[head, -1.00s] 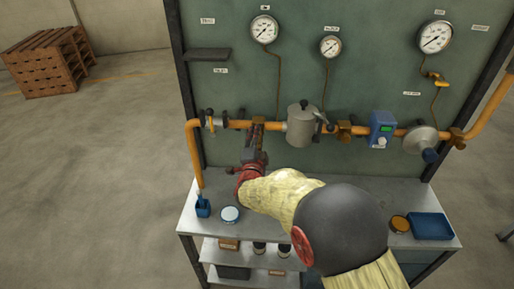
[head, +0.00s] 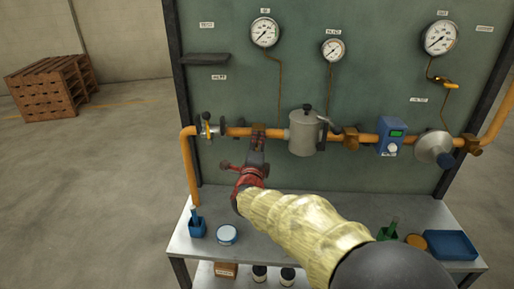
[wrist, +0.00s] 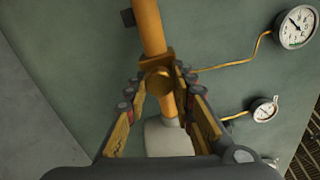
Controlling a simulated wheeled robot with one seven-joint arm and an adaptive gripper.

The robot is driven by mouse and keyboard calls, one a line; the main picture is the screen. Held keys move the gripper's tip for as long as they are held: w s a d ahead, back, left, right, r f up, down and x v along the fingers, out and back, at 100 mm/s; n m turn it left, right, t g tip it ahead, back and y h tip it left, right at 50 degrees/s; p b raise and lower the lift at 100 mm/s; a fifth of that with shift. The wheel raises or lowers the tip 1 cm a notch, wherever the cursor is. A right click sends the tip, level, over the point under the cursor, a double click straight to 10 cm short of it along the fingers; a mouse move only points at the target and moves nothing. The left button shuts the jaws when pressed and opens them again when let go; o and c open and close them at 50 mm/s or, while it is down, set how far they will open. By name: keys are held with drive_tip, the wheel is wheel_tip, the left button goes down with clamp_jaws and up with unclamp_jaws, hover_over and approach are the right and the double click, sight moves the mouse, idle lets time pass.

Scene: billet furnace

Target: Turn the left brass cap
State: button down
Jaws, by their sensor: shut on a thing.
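The left brass cap (head: 258,130) sits on the orange pipe, left of the grey metal pot-like body. In the wrist view the cap's round brass face (wrist: 159,80) lies between my gripper's fingers (wrist: 160,84). In the head view my gripper (head: 257,144) reaches the cap from the front and below, and hides part of it. The fingers are shut on the cap, one on each side. Another brass cap (head: 350,138) sits further right on the pipe, apart from my gripper.
The pipe (head: 235,132) also carries a valve (head: 209,127) at left, the grey pot-like body (head: 303,134), a blue meter box (head: 390,136) and a grey round fitting (head: 434,147). A blue tray (head: 451,246), tins and small holders stand on the bench (head: 190,247) below.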

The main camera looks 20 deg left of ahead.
drive_tip(key=shift+f, duration=0.15)
drive_tip(key=c, duration=1.6)
unclamp_jaws()
drive_tip(key=shift+o, duration=0.5)
drive_tip(key=shift+s, duration=0.1)
drive_tip(key=v, duration=1.2)
